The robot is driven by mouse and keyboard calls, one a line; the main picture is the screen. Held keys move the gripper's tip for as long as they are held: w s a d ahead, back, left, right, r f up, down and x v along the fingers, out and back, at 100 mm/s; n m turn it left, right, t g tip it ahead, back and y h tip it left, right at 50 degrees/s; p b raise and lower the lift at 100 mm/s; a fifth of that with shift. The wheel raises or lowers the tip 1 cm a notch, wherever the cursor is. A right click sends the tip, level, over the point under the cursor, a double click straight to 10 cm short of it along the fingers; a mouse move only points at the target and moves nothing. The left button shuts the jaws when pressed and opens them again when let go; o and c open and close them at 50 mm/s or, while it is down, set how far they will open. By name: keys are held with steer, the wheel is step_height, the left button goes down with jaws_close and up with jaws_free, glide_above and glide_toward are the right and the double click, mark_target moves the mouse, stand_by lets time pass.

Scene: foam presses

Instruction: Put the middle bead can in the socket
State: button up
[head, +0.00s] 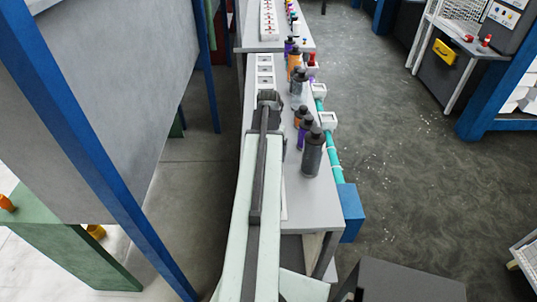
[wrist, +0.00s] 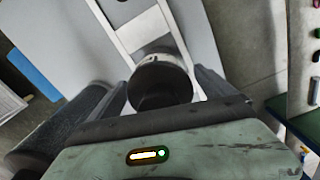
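My gripper (head: 268,98) reaches out over the narrow grey bench. In the wrist view its two fingers (wrist: 160,88) stand against both sides of a dark grey can (wrist: 160,84), with no clear gap. This seems to be the middle bead can; in the head view I cannot make it out from the gripper. A pale strip with square sockets (head: 265,59) runs along the bench's left side and lies just beyond the can in the wrist view (wrist: 123,19). I cannot tell whether the can's base touches it. Other dark grey cans stand near (head: 312,156) and farther back (head: 298,84).
Orange and purple bottles (head: 301,128) stand right of my arm, near the dark can. A teal pipe with white boxes (head: 327,120) and a blue box (head: 351,212) edge the bench's right side. A blue-posted grey panel (head: 120,90) rises at left. Open floor (head: 400,150) lies right.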

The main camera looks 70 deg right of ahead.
steer(key=shift+r, duration=0.15)
step_height(320, 180, up, 12)
steer(key=p, duration=1.2)
steer(key=shift+r, duration=0.15)
